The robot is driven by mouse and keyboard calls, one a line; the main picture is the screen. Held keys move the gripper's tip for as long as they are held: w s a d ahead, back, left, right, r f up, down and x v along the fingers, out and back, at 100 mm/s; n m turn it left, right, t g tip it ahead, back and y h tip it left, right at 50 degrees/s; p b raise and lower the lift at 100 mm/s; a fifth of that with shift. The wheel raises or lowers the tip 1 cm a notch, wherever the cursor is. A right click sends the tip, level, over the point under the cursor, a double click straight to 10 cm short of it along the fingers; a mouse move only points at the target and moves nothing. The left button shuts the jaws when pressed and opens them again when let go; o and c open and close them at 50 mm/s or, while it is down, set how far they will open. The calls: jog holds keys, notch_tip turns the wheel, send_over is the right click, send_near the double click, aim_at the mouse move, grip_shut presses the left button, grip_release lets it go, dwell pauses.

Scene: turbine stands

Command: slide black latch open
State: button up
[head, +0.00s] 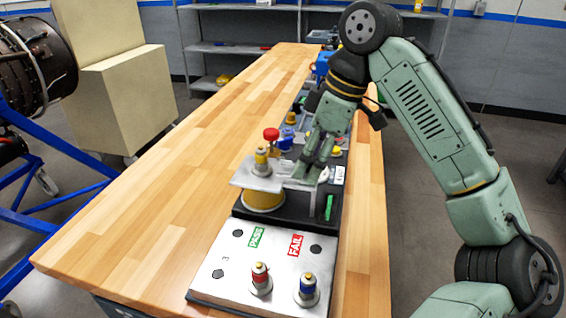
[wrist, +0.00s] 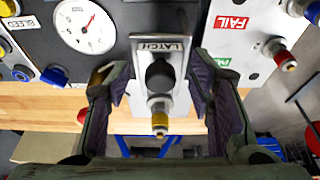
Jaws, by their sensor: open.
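The black latch (wrist: 160,75) is a dark rounded knob in a silver plate (wrist: 178,98) under a LATCH label, near the middle of the wrist view. My gripper (wrist: 160,78) is open, with one finger on each side of the knob and visible gaps between. Nothing is held. In the head view my gripper (head: 312,172) points down over the plate's right part and hides the knob. I cannot tell how far the fingertips are above the plate.
A yellow-tipped fitting (wrist: 160,118) stands on the plate between the fingers, close to the knob. A silver PASS/FAIL panel (head: 225,268) with red and blue fittings lies nearer. A red knob (head: 271,134) and a gauge (wrist: 85,26) are close by. The wooden bench (head: 165,190) is clear on the left.

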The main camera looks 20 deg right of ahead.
aim_at(312, 159)
jog(key=shift+r, duration=0.15)
notch_tip(312, 159, up, 2)
jog(key=shift+p, duration=0.75)
jog(key=shift+r, duration=2.4)
jog(key=shift+s+f, duration=0.1)
